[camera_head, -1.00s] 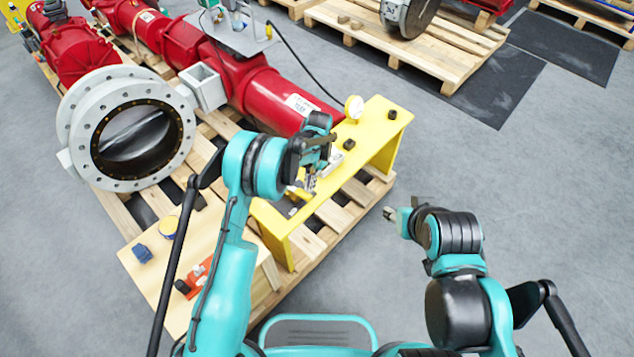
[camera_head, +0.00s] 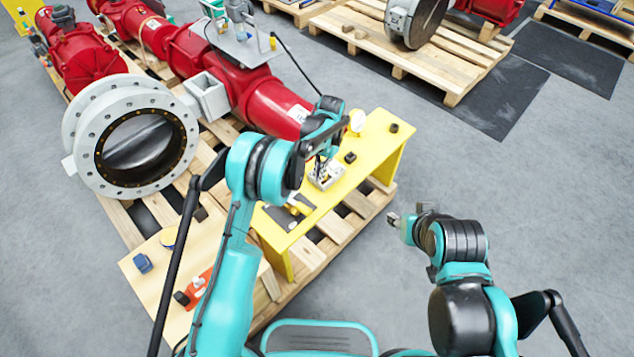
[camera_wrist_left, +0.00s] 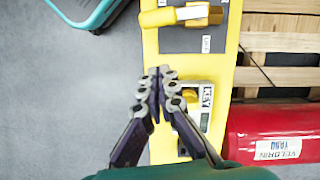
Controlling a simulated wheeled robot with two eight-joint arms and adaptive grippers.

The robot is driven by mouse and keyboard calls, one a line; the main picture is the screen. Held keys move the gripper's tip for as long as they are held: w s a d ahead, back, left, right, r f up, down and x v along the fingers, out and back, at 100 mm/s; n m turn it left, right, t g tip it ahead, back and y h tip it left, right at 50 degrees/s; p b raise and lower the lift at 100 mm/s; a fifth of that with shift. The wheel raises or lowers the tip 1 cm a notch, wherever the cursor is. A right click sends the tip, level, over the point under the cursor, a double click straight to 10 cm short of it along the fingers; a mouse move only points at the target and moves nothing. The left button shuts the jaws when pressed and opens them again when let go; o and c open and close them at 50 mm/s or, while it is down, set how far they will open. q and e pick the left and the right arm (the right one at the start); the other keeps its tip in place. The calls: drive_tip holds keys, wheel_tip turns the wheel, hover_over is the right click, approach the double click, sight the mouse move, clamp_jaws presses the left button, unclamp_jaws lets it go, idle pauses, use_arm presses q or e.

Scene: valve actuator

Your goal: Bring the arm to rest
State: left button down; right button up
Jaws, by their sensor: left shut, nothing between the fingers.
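My left gripper (camera_head: 322,168) is over the yellow bench (camera_head: 362,176), beside a small grey-white box. In the left wrist view its fingers (camera_wrist_left: 158,84) are shut together with nothing between them. The box (camera_wrist_left: 197,100) carries a KEY label and is partly hidden behind the fingers. A yellow-handled tool (camera_wrist_left: 181,16) lies on a dark patch of the bench; the head view shows it too (camera_head: 300,202). My right gripper (camera_head: 396,218) is over the grey floor, right of the bench; its fingers are too small to judge.
A red actuator cylinder (camera_head: 275,104) runs behind the bench, with a round gauge (camera_head: 357,121) nearby. A grey flanged valve (camera_head: 140,145) stands on the pallet at left. A wooden board (camera_head: 150,283) holds small parts.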

use_arm(q)
drive_tip(key=shift+v, duration=1.35)
drive_tip(key=shift+w+d, duration=0.1)
drive_tip(key=shift+w, duration=0.05)
drive_tip(key=s+a+r+n+t, duration=0.1)
drive_tip(key=s+a+r, duration=0.2)
drive_tip(key=r, duration=0.3)
drive_tip(key=s+a+r+n+t+h, duration=0.1)
drive_tip(key=s+a+r+t, duration=0.15)
drive_tip(key=r, duration=0.35)
drive_tip(key=s+a+r+n, duration=0.1)
drive_tip(key=s+a+r, duration=0.2)
drive_tip(key=r, duration=0.3)
drive_tip(key=s+a+r+n+t, duration=0.1)
drive_tip(key=s+a+t, duration=0.2)
drive_tip(key=s, duration=0.6)
drive_tip(key=s+a+n+t, duration=0.2)
drive_tip(key=s+a+t, duration=0.1)
drive_tip(key=s, duration=0.7)
drive_tip(key=shift+a+r, duration=0.4)
drive_tip(key=shift+a, duration=0.35)
